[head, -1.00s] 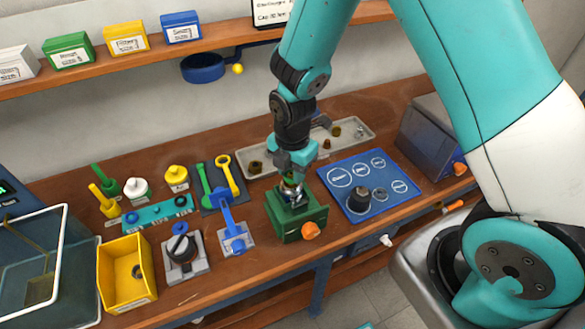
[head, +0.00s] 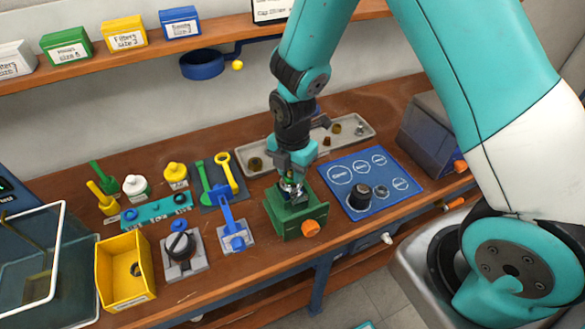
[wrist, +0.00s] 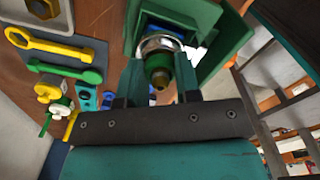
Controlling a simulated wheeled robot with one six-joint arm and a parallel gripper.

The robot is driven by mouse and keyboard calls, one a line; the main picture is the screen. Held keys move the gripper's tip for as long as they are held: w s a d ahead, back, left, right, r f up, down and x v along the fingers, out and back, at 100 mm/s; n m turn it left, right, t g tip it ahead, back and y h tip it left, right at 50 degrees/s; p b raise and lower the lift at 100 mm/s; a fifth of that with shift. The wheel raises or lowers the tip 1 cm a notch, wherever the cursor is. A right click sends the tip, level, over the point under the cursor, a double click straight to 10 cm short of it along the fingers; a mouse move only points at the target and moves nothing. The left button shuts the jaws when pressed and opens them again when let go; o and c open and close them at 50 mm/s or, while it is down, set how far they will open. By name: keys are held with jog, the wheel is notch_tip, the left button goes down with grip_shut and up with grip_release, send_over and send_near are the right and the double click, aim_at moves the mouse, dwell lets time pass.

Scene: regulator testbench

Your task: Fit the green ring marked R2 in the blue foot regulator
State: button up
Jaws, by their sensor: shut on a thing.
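My gripper (wrist: 160,82) is shut on a small green ring (wrist: 157,63), with one finger on either side of it. A brass-coloured tip shows in the middle of the ring. Right behind it is a silver collar (wrist: 160,43) of a regulator, with a patch of blue (wrist: 167,21) beyond, in the wrist view. I cannot tell how deep the ring sits, and no R2 mark is readable. In the head view my gripper (head: 291,177) points down over the regulator's metal body (head: 290,189), which stands in a green vise (head: 297,216).
Left of the vise are a blue-handled stand (head: 234,233), a black-knobbed fixture (head: 182,249) and a yellow bin (head: 124,271). A blue mat (head: 398,203) with dark parts lies to the right. A grey tray (head: 352,135) is behind. Green and yellow wrenches (head: 226,172) lie at back left.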

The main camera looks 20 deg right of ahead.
jog(key=o, duration=1.5)
jog(key=shift+c, duration=0.2)
jog(key=shift+r, duration=0.1)
jog(key=shift+r+p, duration=3.25)
jog(key=shift+r, duration=0.7)
